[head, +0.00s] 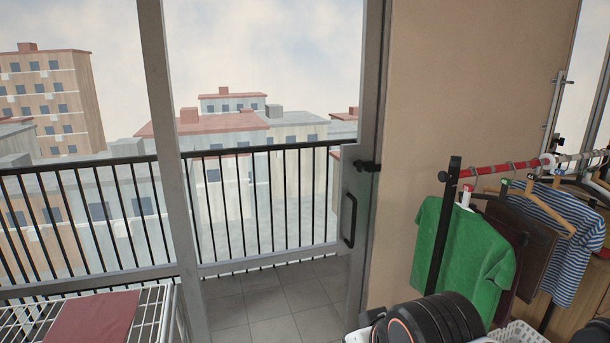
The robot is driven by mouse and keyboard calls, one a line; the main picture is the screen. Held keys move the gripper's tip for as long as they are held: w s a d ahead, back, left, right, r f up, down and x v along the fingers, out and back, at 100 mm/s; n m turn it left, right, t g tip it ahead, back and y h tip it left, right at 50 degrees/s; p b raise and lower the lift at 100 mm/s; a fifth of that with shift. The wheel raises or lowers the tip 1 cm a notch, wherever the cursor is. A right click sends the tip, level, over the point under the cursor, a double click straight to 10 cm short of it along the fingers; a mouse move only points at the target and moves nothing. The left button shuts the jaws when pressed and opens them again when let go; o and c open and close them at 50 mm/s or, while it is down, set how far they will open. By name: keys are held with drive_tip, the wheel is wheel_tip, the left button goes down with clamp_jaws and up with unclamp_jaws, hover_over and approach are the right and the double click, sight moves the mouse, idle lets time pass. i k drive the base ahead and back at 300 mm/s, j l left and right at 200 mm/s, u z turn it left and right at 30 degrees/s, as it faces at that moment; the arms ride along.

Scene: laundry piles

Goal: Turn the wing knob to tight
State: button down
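No wing knob can be made out for certain. A small dark fitting (443,177) sticks out to the left near the top of the clothes rack's black post (450,205). It is too small to tell its shape or how it is turned. The post carries a red rail (490,171) that runs to the right. My gripper is not in view.
A green shirt (460,250), a striped shirt (555,240) and dark garments hang from the rack. A glass balcony door with a black handle (350,220) stands left of the beige wall (460,90). A white wire rack (35,310) holds a dark red cloth (95,322).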

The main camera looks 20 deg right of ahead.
sight(456, 161)
drive_tip(key=z, duration=1.65)
